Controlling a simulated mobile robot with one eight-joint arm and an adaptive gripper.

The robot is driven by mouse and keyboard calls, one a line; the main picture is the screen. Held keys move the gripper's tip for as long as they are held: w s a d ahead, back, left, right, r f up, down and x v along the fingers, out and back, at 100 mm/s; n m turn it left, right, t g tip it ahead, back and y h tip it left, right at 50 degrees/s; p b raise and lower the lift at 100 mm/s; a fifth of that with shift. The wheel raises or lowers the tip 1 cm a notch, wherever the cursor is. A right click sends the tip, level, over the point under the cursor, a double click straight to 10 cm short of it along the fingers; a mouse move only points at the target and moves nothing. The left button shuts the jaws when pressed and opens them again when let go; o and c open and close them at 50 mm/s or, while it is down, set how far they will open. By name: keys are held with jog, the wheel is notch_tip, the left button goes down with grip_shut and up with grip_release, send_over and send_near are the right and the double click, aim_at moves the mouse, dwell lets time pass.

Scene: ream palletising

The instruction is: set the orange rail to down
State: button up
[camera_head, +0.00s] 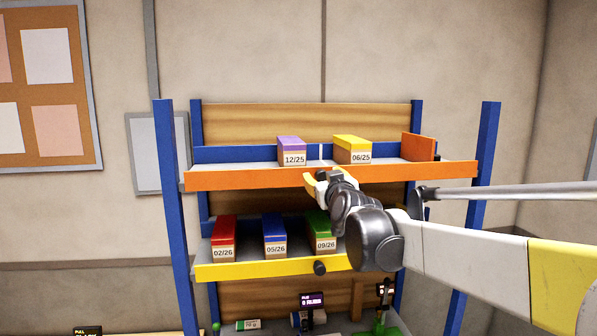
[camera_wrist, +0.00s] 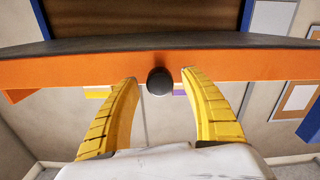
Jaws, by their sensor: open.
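The orange rail (camera_head: 240,179) runs along the front edge of the upper shelf. It also crosses the wrist view (camera_wrist: 70,70), with a dark round knob (camera_wrist: 160,82) on its face. My gripper (camera_head: 315,181) is at the middle of the rail in the head view. In the wrist view my gripper's (camera_wrist: 160,76) two yellow fingers are spread, with the knob between their tips. I cannot tell whether either finger touches the knob. In the head view my gripper and arm hide the knob.
The upper shelf holds a purple-topped box (camera_head: 292,152), a yellow-topped box (camera_head: 352,150) and an orange panel (camera_head: 418,147). Below, a yellow rail (camera_head: 250,269) with a knob (camera_head: 320,268) fronts red, blue and green boxes. Blue posts (camera_head: 171,200) flank the rack.

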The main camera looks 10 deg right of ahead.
jog(key=shift+w, duration=0.7)
grip_shut()
jog(key=shift+s, duration=0.1)
jog(key=shift+f, duration=0.1)
